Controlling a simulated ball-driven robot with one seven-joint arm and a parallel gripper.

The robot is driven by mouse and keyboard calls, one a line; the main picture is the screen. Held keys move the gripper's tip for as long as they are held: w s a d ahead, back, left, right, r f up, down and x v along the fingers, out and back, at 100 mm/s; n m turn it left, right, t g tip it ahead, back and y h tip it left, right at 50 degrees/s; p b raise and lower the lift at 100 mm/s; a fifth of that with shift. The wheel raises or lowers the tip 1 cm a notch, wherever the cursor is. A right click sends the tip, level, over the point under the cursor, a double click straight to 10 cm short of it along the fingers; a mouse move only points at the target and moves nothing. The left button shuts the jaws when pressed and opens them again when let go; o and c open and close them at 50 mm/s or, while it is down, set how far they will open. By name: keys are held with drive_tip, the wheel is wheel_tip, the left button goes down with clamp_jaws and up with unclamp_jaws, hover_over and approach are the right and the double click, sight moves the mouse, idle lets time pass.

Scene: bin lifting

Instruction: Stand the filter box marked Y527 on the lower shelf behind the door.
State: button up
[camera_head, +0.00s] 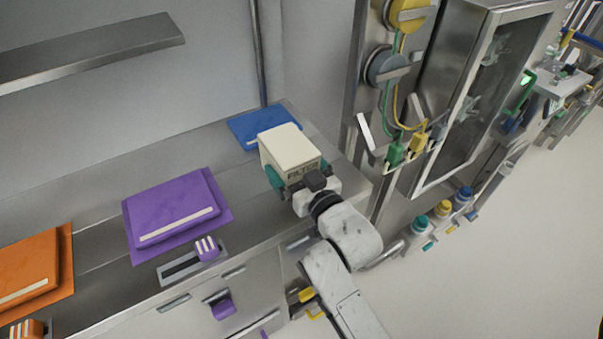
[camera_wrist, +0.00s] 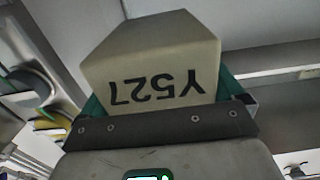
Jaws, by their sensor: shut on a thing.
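A cream filter box (camera_head: 288,146) is held by my gripper (camera_head: 299,174) above the right end of the steel counter, over part of a blue mat. In the wrist view the box (camera_wrist: 150,60) shows Y527 upside down, between teal finger pads of my gripper (camera_wrist: 163,98). A tall steel cabinet with a framed, dark glass door (camera_head: 477,90) stands to the right, apart from the box. I cannot make out its lower shelf, nor tell whether the door is ajar.
The counter (camera_head: 85,227) carries a purple case (camera_head: 175,207), an orange case (camera_head: 25,272) and a blue mat (camera_head: 255,124). A post with yellow and green cables (camera_head: 398,105) stands between counter and cabinet. Colored-cap bottles (camera_head: 443,208) sit low. The floor (camera_head: 500,270) at right is clear.

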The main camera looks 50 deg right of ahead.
drive_tip(key=d+f, duration=0.1)
drive_tip(key=w+d+f, duration=0.1)
drive_tip(key=f, duration=0.1)
drive_tip(key=d+f, duration=0.2)
drive_tip(key=shift+w+f, duration=0.1)
drive_tip(key=shift+w, duration=0.3)
drive_tip(key=shift+d+f, duration=0.15)
drive_tip(key=shift+f, duration=0.8)
drive_tip(key=shift+d+f, duration=0.15)
drive_tip(key=shift+f, duration=0.75)
drive_tip(key=o, duration=0.8)
drive_tip(key=shift+f, duration=0.2)
drive_tip(key=shift+o, duration=0.5)
drive_tip(key=shift+r, duration=0.2)
drive_tip(key=shift+s+a+f, duration=0.15)
drive_tip(key=shift+s, duration=0.1)
drive_tip(key=b+v, duration=0.1)
drive_tip(key=v, duration=1)
drive_tip(key=shift+s+b, duration=0.15)
drive_tip(key=shift+b, duration=0.25)
